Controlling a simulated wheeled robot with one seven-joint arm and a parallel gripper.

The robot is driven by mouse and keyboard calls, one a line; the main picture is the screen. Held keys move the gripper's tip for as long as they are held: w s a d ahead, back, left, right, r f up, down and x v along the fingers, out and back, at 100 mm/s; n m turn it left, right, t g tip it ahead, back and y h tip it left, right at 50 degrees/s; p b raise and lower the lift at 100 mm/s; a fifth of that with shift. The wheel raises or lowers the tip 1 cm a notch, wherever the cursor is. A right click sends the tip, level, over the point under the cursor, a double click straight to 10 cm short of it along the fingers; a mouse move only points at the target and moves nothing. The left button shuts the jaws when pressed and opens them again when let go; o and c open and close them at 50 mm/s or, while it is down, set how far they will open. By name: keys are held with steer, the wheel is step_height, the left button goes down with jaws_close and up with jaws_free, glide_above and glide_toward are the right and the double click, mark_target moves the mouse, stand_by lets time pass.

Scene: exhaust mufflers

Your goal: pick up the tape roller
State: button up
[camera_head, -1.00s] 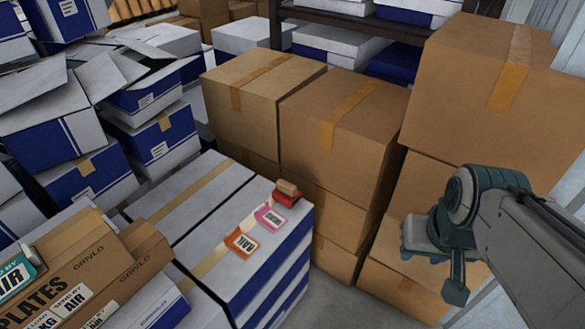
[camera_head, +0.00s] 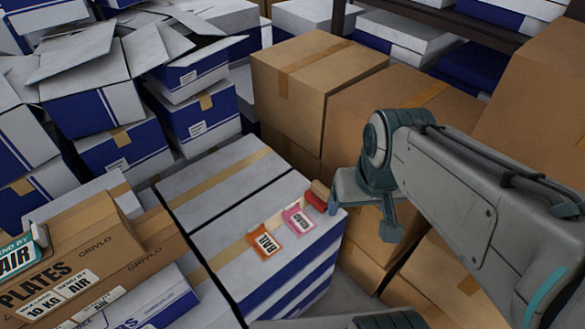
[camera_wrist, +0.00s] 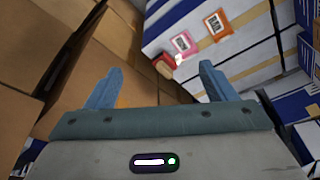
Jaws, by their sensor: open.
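The small red item with a tan block-like top, which looks like the tape roller (camera_head: 316,196), lies at the near right corner of a white and blue box stack (camera_head: 225,243). In the wrist view the tape roller (camera_wrist: 166,66) appears beyond and between my fingertips. My gripper (camera_head: 366,208) is just right of it in the head view, apart from it. In the wrist view my gripper (camera_wrist: 160,72) has its two blue-grey fingers wide apart with nothing between them. The tape roller's underside is hidden.
A pink tag (camera_head: 298,220) and an orange tag (camera_head: 264,242) lie beside the roller on the box top. Brown cartons (camera_head: 310,80) stand behind and right, close to my arm. A brown "PLATES" carton (camera_head: 75,270) is at left. The white box top farther left is clear.

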steer(key=w+f+n+g+b, duration=0.1)
steer(key=w+f+n+b, duration=0.35)
steer(key=w, duration=0.75)
steer(key=n+g+b, duration=0.2)
steer(key=n+b, duration=0.1)
steer(key=b, duration=0.6)
glide_above(322, 187)
steer(key=shift+m, duration=0.25)
step_height(322, 187, down, 16)
steer(key=shift+f, duration=0.1)
step_height(322, 187, down, 8)
steer(key=shift+w+r, duration=0.1)
steer(key=shift+a+f, duration=0.1)
steer(key=shift+f, duration=2.85)
steer(key=c, duration=1.2)
